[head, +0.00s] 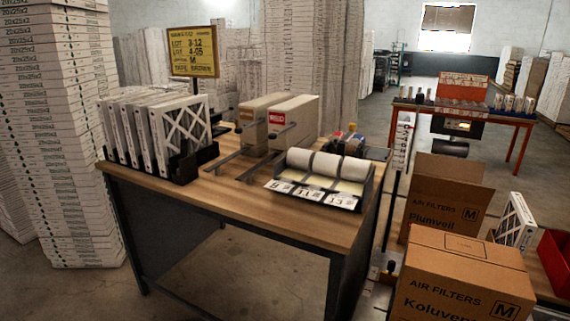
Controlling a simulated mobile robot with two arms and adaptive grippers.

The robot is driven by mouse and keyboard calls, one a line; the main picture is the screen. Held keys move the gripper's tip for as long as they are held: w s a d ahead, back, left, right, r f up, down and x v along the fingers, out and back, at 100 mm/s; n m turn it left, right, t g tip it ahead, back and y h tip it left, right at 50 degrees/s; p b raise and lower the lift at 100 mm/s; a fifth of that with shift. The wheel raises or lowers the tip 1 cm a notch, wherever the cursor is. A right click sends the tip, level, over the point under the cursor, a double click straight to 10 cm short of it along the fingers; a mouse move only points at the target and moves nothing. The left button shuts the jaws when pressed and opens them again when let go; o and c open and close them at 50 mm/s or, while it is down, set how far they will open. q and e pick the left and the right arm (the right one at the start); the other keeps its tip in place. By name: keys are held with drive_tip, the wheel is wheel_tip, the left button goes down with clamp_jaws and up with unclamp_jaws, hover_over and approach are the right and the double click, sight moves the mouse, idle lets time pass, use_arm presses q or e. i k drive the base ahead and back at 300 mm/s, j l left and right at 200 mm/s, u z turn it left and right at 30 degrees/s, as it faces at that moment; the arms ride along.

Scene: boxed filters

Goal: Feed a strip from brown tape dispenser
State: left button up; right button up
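Two beige box-shaped machines, which look like tape dispensers, stand side by side on the wooden workbench (262,212). Dark rails or levers reach forward from both. No brown tape strip can be made out, and I cannot tell which machine holds brown tape. A yellow sign (192,52) behind the bench reads "TAPE BROWN" on its last line. Neither of my grippers is in view.
White-framed filters (181,133) stand in a black rack on the bench's left. A holder with white rolls (327,167) and number cards stands front right. The bench's front strip is clear. Filter cartons (465,275) stand right of the bench. Tall white stacks (63,130) stand left.

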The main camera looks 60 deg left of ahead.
sight(237, 130)
drive_tip(key=u, duration=2.15)
drive_tip(key=i+j+z, duration=0.25)
drive_tip(key=i+j, duration=0.45)
drive_tip(key=i, duration=0.15)
drive_tip(key=i+j+z, duration=0.25)
drive_tip(key=i+j, duration=0.5)
